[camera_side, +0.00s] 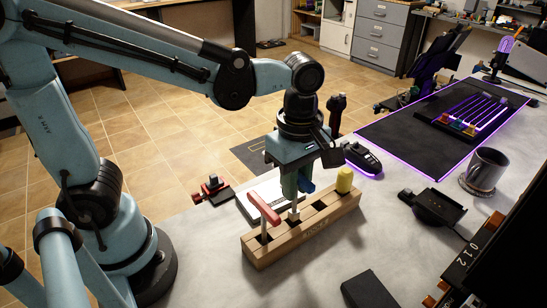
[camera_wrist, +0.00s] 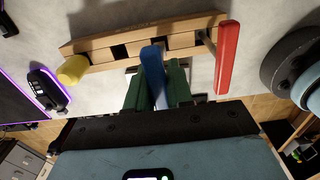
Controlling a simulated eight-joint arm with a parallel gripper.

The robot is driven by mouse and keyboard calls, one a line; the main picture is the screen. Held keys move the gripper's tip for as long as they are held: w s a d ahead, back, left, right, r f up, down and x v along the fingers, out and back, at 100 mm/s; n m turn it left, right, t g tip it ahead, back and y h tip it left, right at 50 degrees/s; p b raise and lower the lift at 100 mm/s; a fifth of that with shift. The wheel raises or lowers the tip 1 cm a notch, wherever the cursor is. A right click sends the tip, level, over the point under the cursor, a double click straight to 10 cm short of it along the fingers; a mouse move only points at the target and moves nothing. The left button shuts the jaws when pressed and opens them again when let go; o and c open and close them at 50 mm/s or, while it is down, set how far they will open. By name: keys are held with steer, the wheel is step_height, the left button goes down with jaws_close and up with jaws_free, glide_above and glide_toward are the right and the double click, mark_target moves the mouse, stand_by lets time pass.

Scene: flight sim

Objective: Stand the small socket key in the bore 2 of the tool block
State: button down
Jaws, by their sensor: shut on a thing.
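The wooden tool block (camera_side: 285,243) stands on the grey table with a row of dark square bores; it spans the top of the wrist view (camera_wrist: 190,40). My gripper (camera_side: 297,190) is above its middle, its green fingers shut on the blue handle of the small socket key (camera_wrist: 152,72). A pale shaft (camera_side: 295,213) points down below the fingers at a bore beside the red-handled key. I cannot tell whether its tip is inside the bore or just above it.
A red T-handled key (camera_side: 264,208) stands in the block's left end, close to my gripper. A yellow-handled tool (camera_side: 344,180) stands at the right end. A black mouse (camera_side: 362,158), a mug (camera_side: 484,170) and a dark box (camera_side: 369,290) lie around the block.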

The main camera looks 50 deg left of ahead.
mark_target(294, 214)
steer(key=shift+f, duration=2.2)
stand_by(1.0)
steer(key=c, duration=0.9)
jaws_free()
step_height(294, 214, up, 12)
steer(key=shift+a+f+m+t, duration=0.2)
steer(key=shift+a+m+t, duration=0.1)
steer(key=shift+a+m, duration=0.3)
steer(key=a+f+m+t, duration=0.1)
steer(key=a+m+t, duration=0.1)
steer(key=m, duration=0.3)
steer(key=a+f+m+t, duration=0.2)
steer(key=a+m, duration=0.2)
steer(key=m, duration=0.2)
steer(key=a+f+m+t, duration=0.2)
steer(key=a+m, duration=0.1)
steer(key=m, duration=0.2)
steer(key=shift+s+f+m, duration=0.1)
steer(key=shift+s+m, duration=0.2)
steer(key=shift+m, duration=0.1)
